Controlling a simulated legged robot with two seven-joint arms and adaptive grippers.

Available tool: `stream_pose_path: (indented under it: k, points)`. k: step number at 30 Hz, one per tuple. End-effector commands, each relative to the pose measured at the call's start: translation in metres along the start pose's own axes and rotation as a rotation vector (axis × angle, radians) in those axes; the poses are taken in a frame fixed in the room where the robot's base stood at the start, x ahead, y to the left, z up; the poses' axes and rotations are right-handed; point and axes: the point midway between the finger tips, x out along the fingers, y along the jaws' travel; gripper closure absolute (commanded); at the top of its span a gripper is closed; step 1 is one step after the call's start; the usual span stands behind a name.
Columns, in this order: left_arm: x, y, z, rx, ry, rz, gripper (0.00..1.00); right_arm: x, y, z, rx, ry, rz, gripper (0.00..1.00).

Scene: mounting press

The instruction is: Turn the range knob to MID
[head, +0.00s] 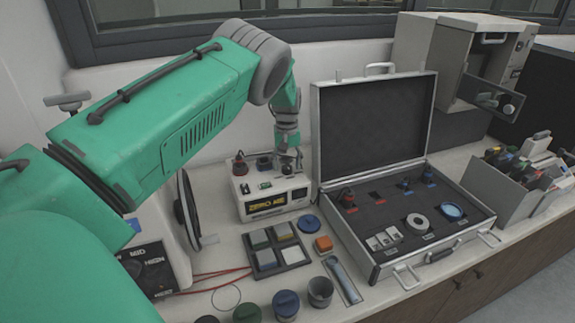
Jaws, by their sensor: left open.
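A black panel (166,280) at the lower left carries white lettering that reads MID and HIGH. The range knob appears to be the dark round shape on it, partly hidden behind my green left arm and hard to make out. My left gripper (289,164) is open, above the right side of the top of a white meter (272,203). The meter's lit display reads "ZERO ME", cut off. I cannot tell whether the fingers touch anything there. The gripper is well away from the black panel. My right gripper is out of view.
An open silver case (440,253) with fitted parts stands right of the meter. Red leads (215,277) lie beside the black panel. A bin of tools (492,194) stands far right.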

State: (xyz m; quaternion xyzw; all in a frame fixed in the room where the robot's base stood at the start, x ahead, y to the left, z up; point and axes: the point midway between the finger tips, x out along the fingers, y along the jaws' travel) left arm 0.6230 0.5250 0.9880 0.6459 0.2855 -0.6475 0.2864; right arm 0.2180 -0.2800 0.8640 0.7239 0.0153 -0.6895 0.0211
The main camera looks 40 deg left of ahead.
Motion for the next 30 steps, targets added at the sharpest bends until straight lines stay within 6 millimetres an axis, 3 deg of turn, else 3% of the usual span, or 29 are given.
stream_pose_path:
  k: [4,13,17,18,23,30]
  points:
    - [0.010,0.000,0.000,0.000,0.001,-0.001,0.51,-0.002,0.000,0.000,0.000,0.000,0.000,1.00]
    - [0.011,0.000,0.000,0.000,0.001,0.000,0.51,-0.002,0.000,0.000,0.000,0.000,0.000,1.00]
    - [0.011,0.000,0.000,0.000,0.001,0.000,0.96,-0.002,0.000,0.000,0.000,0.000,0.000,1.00]
    - [0.011,0.000,0.000,0.000,0.001,0.000,1.00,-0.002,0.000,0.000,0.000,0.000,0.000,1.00]
    - [0.012,0.001,0.000,0.021,0.001,0.002,1.00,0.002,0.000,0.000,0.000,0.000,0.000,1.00]
    - [0.013,0.001,0.000,0.191,0.001,0.002,0.99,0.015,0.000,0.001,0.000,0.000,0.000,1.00]
